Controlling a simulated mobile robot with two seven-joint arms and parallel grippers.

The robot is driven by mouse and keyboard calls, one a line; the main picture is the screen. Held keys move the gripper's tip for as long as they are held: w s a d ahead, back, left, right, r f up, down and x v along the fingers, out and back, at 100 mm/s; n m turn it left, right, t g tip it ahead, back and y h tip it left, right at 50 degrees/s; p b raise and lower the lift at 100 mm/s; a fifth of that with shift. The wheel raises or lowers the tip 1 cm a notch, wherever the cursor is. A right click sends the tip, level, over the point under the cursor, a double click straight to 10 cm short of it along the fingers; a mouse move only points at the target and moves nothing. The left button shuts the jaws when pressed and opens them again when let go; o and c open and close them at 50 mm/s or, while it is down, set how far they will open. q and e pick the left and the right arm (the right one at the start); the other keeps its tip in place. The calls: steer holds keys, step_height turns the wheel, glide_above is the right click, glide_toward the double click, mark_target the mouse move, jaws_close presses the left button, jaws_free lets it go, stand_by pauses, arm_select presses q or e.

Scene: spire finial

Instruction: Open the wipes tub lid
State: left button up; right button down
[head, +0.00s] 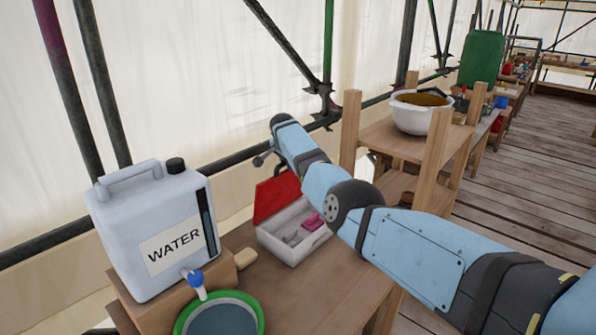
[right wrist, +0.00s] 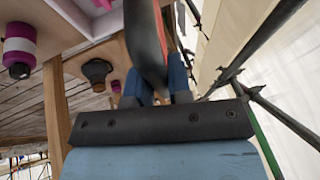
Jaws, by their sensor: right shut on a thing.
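A white box-shaped tub (head: 290,250) sits on the wooden bench in the head view. Its red lid (head: 277,197) stands raised at the back, and pink and grey things show inside. I cannot read any label that marks it as the wipes tub. My right arm crosses in front of the tub's right side; its gripper is not clearly visible in the head view. In the right wrist view my right gripper (right wrist: 153,88) is shut on a dark, curved piece with a red edge (right wrist: 147,40). I cannot tell whether this is the lid. My left gripper is not in view.
A white water container (head: 155,235) stands on a wooden block at the left, above a green-rimmed basin (head: 222,300). A sponge-like block (head: 245,258) lies beside it. A wooden shelf with a white bowl (head: 420,115) stands at the right. Scaffold poles run behind.

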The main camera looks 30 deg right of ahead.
steer(key=shift+w+a, duration=0.1)
steer(key=shift+w, duration=0.15)
steer(key=shift+r, duration=0.1)
steer(key=c, duration=1.1)
jaws_free()
steer(key=v, duration=1.3)
steer(key=shift+s+a+r, duration=0.1)
steer(key=shift+s+r, duration=0.05)
steer(key=shift+r, duration=0.2)
steer(key=shift+o, duration=0.2)
